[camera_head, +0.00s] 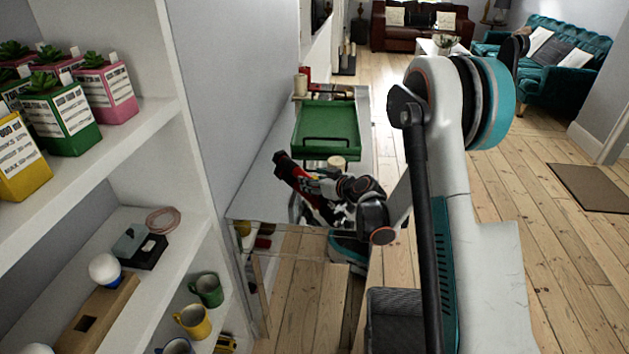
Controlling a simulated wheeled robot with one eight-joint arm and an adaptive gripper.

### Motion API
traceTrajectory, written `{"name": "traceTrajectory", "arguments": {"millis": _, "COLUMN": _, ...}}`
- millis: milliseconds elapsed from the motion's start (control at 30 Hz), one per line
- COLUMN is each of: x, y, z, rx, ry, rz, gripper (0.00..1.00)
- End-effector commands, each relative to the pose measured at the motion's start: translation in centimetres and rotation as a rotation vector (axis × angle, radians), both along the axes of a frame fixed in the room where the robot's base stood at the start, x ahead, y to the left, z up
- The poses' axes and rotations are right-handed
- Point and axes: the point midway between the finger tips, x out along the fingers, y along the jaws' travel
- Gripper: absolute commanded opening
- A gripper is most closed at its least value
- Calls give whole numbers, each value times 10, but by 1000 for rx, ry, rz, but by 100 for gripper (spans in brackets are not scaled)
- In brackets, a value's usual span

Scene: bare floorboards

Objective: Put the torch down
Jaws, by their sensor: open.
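A dark, elongated object with red parts (287,168), which looks like the torch, lies slanted at the near end of the grey counter (256,195). My gripper (315,186) is right at it, on its right side, with the jaws open. The gripper and wrist hide part of the object. I cannot tell whether the fingers touch it or whether it rests fully on the counter.
A white shelf unit (150,135) with potted plants and mugs stands close on the left. Bare floorboards (520,200) are open on the right.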

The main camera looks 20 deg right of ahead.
Motion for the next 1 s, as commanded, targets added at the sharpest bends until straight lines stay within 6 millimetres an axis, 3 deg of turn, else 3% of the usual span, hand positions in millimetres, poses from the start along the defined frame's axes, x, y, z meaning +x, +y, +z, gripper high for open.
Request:
{"name": "traceTrajectory", "arguments": {"millis": 167, "x": -11, "y": -5, "z": 9, "rx": 0, "ry": 0, "rz": -2, "gripper": 53}}
{"name": "traceTrajectory", "arguments": {"millis": 500, "x": -69, "y": -30, "z": 36, "rx": 0, "ry": 0, "rz": -3, "gripper": 53}}
{"name": "traceTrajectory", "arguments": {"millis": 700, "x": -93, "y": -39, "z": 45, "rx": 0, "ry": 0, "rz": -1, "gripper": 53}}
{"name": "traceTrajectory", "arguments": {"millis": 867, "x": -100, "y": -41, "z": 48, "rx": -2, "ry": 7, "rz": 4, "gripper": 56}}
{"name": "traceTrajectory", "arguments": {"millis": 1000, "x": -86, "y": -32, "z": 51, "rx": -21, "ry": 80, "rz": 38, "gripper": 56}}
